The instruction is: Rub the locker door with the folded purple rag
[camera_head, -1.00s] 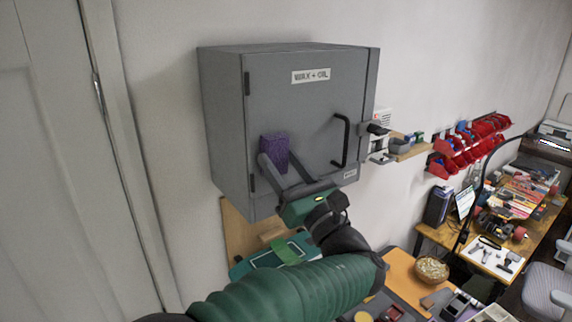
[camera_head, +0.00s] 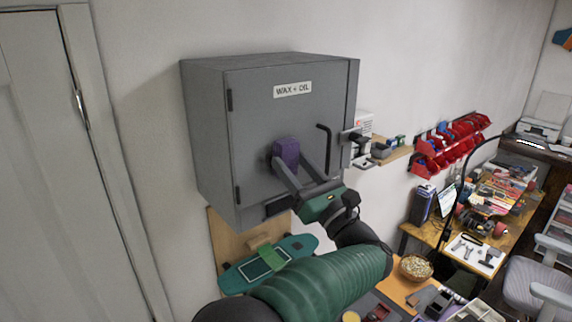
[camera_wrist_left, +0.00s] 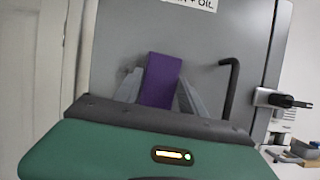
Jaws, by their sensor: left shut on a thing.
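The grey locker (camera_head: 210,130) is mounted on the wall, and its door (camera_head: 255,125) is shut, with a "WAX + OIL" label and a black handle (camera_head: 325,150). My left gripper (camera_head: 287,168) is shut on the folded purple rag (camera_head: 286,151) and holds it in front of the door's lower middle, left of the handle. In the left wrist view the rag (camera_wrist_left: 161,80) stands upright between the two fingers, with the door (camera_wrist_left: 120,40) behind it. I cannot tell whether the rag touches the door. My right gripper is not in view.
A green skateboard deck (camera_head: 240,278) is on a wooden panel below the locker. A small shelf (camera_head: 390,155) and red bins (camera_head: 450,145) are on the wall to the right. A cluttered workbench (camera_head: 420,232) and a chair (camera_head: 535,275) stand farther right.

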